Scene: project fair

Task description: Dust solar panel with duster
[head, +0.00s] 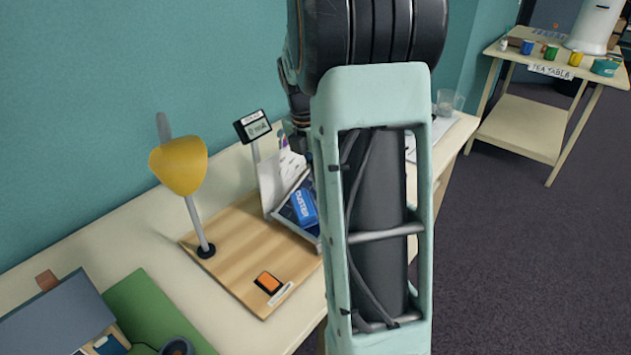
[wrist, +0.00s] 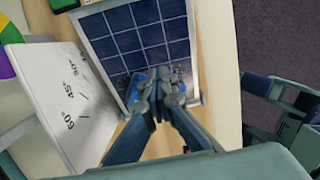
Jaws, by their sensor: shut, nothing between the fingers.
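The solar panel (wrist: 140,38) is a dark blue gridded panel in a pale frame, tilted on its stand. In the wrist view its lower part has dark, speckled patches. In the head view a blue block lettered DUSTER (head: 303,207) lies against the panel's face, partly hidden by my arm. My gripper (wrist: 157,88) is over the panel's lower edge in the wrist view, fingers shut and empty. Some blue shows around the fingertips, but the fingers hide most of it. I cannot tell whether they touch the duster.
A white angle board (wrist: 65,105) stands close beside the panel. A small meter (head: 252,127) on a post and a yellow lamp (head: 180,163) stand nearby. An orange-topped switch (head: 268,283) sits on the wooden board (head: 232,262). A tea table (head: 530,115) stands at the far right.

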